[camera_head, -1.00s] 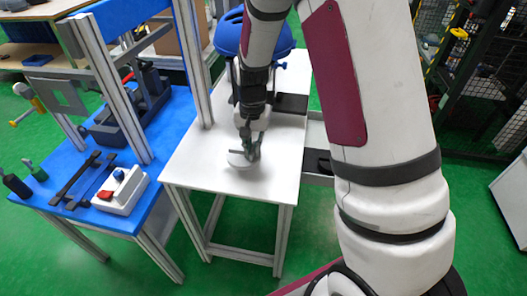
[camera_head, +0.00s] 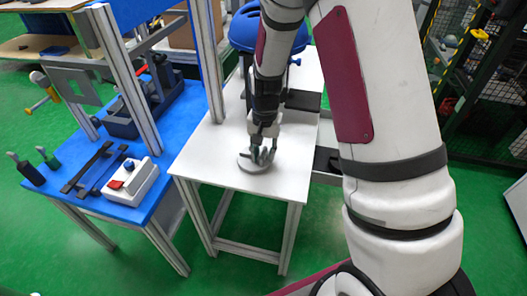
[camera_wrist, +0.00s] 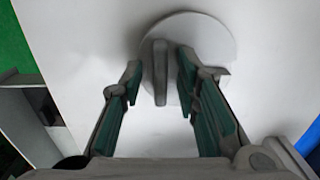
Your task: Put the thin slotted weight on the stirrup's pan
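A flat, round, light grey disc (camera_wrist: 190,55) with an upright grey bar (camera_wrist: 160,72) on it lies on the white table; it looks like the thin slotted weight. It also shows in the head view (camera_head: 246,165), partly hidden by my gripper (camera_head: 264,156). My gripper (camera_wrist: 158,78) is open, its two green-padded fingers on either side of the bar, with a visible gap at each side. I cannot tell if the fingertips touch the disc. I cannot make out the stirrup or its pan in either view.
The white table (camera_head: 205,160) is clear around the disc. A dark block (camera_head: 303,100) and a blue domed object (camera_head: 243,30) stand behind. To the left, a blue bench (camera_head: 185,115) holds a white box (camera_head: 132,183) with red and blue buttons. A metal post (camera_head: 208,60) rises beside the white table.

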